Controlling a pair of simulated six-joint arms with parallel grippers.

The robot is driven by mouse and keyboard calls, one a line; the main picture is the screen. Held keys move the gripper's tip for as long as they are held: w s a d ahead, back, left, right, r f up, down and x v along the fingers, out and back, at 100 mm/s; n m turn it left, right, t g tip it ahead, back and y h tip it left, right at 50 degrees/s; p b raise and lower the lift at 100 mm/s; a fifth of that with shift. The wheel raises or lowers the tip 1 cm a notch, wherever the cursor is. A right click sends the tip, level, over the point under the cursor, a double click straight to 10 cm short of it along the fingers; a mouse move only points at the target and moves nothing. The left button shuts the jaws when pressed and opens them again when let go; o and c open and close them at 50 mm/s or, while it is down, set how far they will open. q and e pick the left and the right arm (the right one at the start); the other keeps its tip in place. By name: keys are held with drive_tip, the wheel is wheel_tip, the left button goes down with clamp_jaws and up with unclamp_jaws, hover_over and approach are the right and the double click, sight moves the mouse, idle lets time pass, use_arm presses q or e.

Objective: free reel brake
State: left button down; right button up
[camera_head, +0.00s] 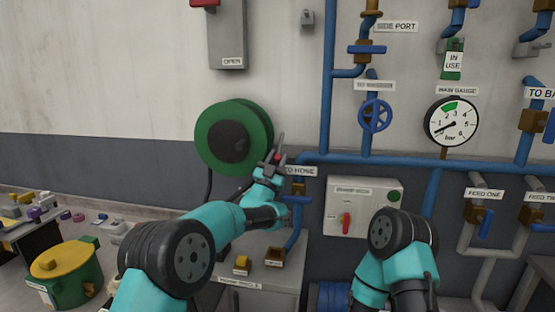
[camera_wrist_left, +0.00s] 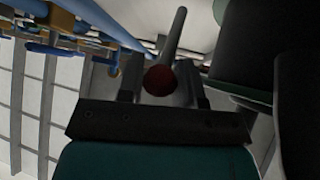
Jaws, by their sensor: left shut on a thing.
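The green hose reel (camera_head: 230,140) with a dark hub is mounted on the wall, left of the middle in the head view. My left gripper (camera_head: 278,158) is at the reel's right edge, shut on the brake lever. The lever shows in the left wrist view as a grey bar with a dark red round end (camera_wrist_left: 159,80), between the two fingers. A green curved part beside it in the left wrist view looks like the reel. My right arm is at the lower right of the head view; its gripper cannot be made out.
Blue pipes (camera_head: 327,90) run right of the reel, with a blue valve wheel (camera_head: 376,115) and a pressure gauge (camera_head: 452,121). A grey control box (camera_head: 362,207) with a red switch is below. A green pot (camera_head: 66,275) with a yellow lid stands at the lower left.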

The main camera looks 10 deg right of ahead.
use_arm(q)
drive_tip(key=c, duration=1.1)
unclamp_jaws()
drive_tip(key=shift+d+f, duration=0.1)
drive_tip(key=shift+f, duration=0.1)
drive_tip(key=o, duration=0.3)
drive_tip(key=shift+r, duration=0.15)
drive_tip(key=v, duration=1.7)
drive_tip(key=shift+s, duration=0.1)
